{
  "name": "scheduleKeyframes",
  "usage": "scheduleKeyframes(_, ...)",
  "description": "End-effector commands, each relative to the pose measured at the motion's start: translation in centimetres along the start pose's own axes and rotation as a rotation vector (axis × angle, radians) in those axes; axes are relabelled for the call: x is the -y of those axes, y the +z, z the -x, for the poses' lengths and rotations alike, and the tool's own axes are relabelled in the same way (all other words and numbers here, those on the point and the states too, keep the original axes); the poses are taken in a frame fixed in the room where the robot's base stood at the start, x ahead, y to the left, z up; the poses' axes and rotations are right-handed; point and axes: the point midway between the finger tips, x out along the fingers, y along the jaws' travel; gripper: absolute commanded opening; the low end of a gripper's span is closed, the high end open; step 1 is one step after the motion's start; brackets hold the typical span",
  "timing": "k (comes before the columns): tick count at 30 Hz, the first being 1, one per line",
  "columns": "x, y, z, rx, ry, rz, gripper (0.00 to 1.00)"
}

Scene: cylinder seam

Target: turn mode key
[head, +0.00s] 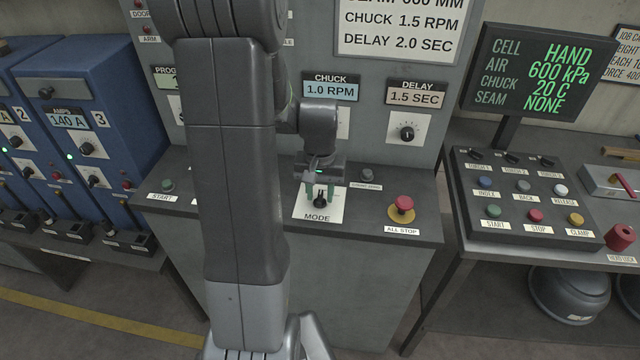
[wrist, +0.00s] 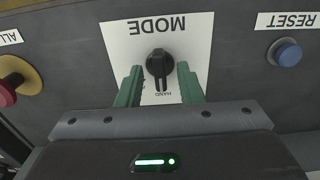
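The mode key (head: 320,198) is a black rotary knob on a white plate labelled MODE (head: 317,217), on the sloped console ledge. In the wrist view the mode key (wrist: 159,66) appears upside down, with its slotted end toward the HAND mark. My gripper (head: 321,190) is above the plate. In the wrist view its green fingers (wrist: 160,72) stand on both sides of the key, with a visible gap on each side. The gripper is open and holds nothing. Other position marks on the plate are not readable. The screen (head: 530,70) reads HAND.
A red ALL STOP button (head: 402,208) on a yellow base is right of the plate. A blue RESET button (wrist: 285,53) lies on the other side. A START button (head: 168,186) is further left. The panel with CHUCK and DELAY dials (head: 407,132) rises behind.

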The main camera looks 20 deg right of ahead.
Motion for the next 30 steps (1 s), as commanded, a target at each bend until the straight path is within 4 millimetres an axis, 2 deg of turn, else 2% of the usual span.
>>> scheduleKeyframes(5,0.0,-0.1,1.7,-0.006,-0.001,0.0,0.34)
scheduleKeyframes(15,0.0,-0.1,9.2,-0.008,-0.001,0.0,0.34)
scheduleKeyframes(19,0.0,-0.1,11.5,-0.006,0.0,0.0,0.34)
scheduleKeyframes(24,0.0,-0.1,13.3,-0.002,0.0,0.0,0.34)
scheduleKeyframes(30,0.0,0.0,13.8,-0.002,0.0,0.0,0.34)
